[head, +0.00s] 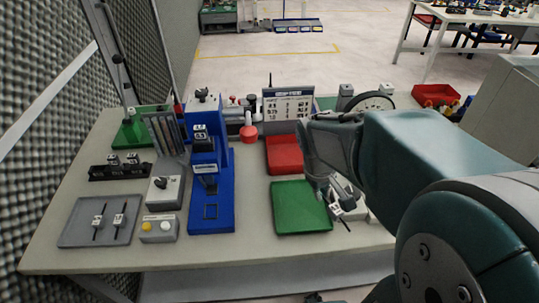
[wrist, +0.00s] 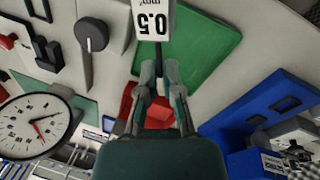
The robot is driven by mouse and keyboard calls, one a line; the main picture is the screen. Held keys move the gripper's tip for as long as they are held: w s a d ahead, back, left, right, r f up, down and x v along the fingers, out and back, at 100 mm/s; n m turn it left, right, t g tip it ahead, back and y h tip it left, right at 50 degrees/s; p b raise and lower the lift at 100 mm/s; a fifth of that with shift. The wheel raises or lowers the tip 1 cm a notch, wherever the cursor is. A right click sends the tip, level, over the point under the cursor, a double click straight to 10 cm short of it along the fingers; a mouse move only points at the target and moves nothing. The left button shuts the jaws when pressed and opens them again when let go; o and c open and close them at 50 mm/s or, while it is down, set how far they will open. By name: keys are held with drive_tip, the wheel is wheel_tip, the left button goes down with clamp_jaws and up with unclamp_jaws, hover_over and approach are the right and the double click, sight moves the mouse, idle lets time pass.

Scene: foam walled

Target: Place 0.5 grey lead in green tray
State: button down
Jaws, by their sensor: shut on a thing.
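My gripper (head: 326,192) is shut on the 0.5 lead (head: 338,211), just above the right edge of the green tray (head: 290,222) in the head view. In the wrist view my gripper (wrist: 160,75) pinches the lead below its white tag (wrist: 152,20), which reads 0.5 mm² upside down. The green tray (wrist: 215,45) shows behind the fingers and tag there and looks empty. The lead's colour is hard to tell, and the tag hides part of it. Whether the lead touches the tray is not clear.
A grey tray (head: 75,232) at the left holds two tagged leads. A blue press stand (head: 222,190) stands left of the green tray, and a red tray (head: 284,155) lies behind it. A round gauge (head: 374,101) stands at the back right. My arm hides the bench's right side.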

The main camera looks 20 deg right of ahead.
drive_tip(key=w+a+f, duration=0.2)
drive_tip(key=w+f, duration=0.1)
drive_tip(key=w, duration=0.3)
hover_over(292, 195)
drive_tip(key=f, duration=0.5)
drive_tip(key=shift+s+d, duration=0.2)
drive_tip(key=f, duration=0.1)
drive_tip(key=a+f, duration=0.1)
drive_tip(key=f, duration=0.1)
drive_tip(key=shift+w+f, duration=0.2)
drive_tip(key=shift+f, duration=0.05)
drive_tip(key=shift+d, duration=0.25)
drive_tip(key=c, duration=0.8)
unclamp_jaws()
drive_tip(key=shift+a, duration=0.1)
